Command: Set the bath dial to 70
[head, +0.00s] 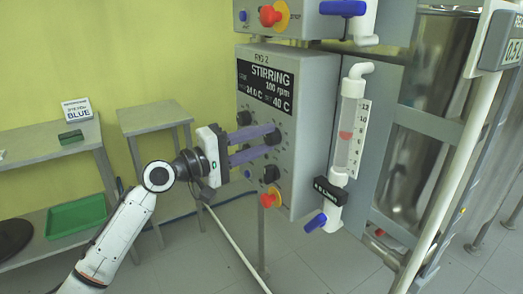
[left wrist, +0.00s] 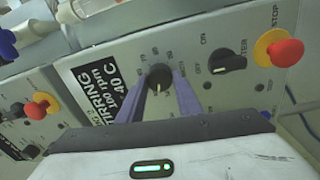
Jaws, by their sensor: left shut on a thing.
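The bath dial (left wrist: 158,77) is a round black knob with a pale pointer line and a printed scale around it, on the grey control box of rig 2 (head: 312,75). In the left wrist view it sits between the tips of my two purple fingers. My left gripper (head: 274,136) reaches the box front from the left and is shut on the dial; in the head view the fingers partly hide it. The box display (head: 266,85) reads STIRRING, 100 rpm, 24.0 C and 40 C. My right gripper is not in view.
A black heater knob (left wrist: 228,63) and a red-and-yellow stop button (left wrist: 280,50) sit close to the dial. A flow tube with blue-handled valves (head: 348,120) stands right of the box. Tables (head: 155,117) stand at the left; floor between is clear.

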